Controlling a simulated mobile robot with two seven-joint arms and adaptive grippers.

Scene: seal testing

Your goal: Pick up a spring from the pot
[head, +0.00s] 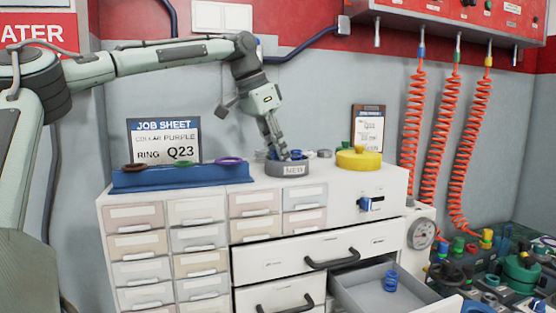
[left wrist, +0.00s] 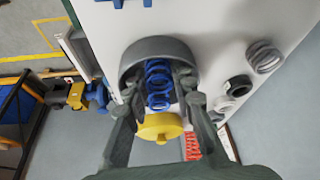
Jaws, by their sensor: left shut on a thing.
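The grey pot (head: 287,169), labelled MED, stands on top of the white cabinet. My left gripper (head: 285,156) reaches down into the pot from above. In the left wrist view, the gripper (left wrist: 159,98) has its fingers on both sides of a blue spring (left wrist: 158,76) and is shut on it. The spring is still within the outline of the grey pot (left wrist: 150,47); its lower end is partly hidden. Another blue spring (head: 391,280) stands in the open drawer (head: 365,291). My right gripper is not in view.
A yellow round fixture (head: 358,160) stands right of the pot. A blue rack (head: 182,178) with coloured rings and a job sheet (head: 165,140) are to the left. A loose grey spring (left wrist: 264,57) and a dark ring (left wrist: 238,88) lie nearby on the cabinet top.

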